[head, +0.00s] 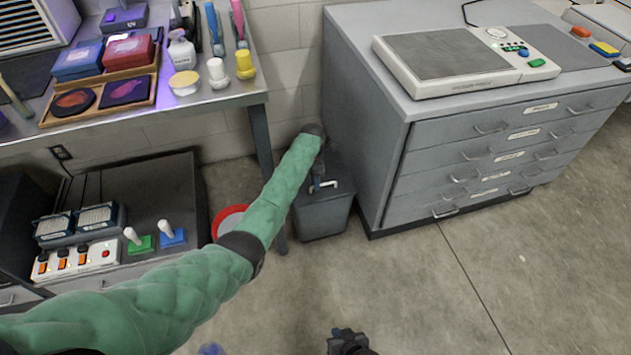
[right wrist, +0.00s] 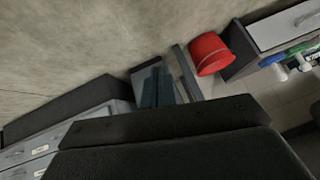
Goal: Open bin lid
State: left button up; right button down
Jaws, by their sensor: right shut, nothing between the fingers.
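A grey bin (head: 322,217) stands on the floor between the workbench and the drawer cabinet. Its dark lid (head: 337,171) looks down over the top, with a pale handle at the front edge. My left arm, in a green sleeve, reaches across to the bin. My left gripper (head: 317,182) points down at the lid beside the handle; it is small, dark and partly hidden, so its jaws and any contact are unclear. My right gripper (head: 349,343) is shut and empty at the bottom edge, well in front of the bin. Its dark parts fill the lower right wrist view.
A grey drawer cabinet (head: 400,170) stands right of the bin. A workbench (head: 215,98) with several items is on the left, its leg close to the bin. A red bucket (right wrist: 208,54) sits beside the bin. The floor in front is clear.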

pick_arm(q)
jog(key=shift+f, duration=0.15)
grip_shut()
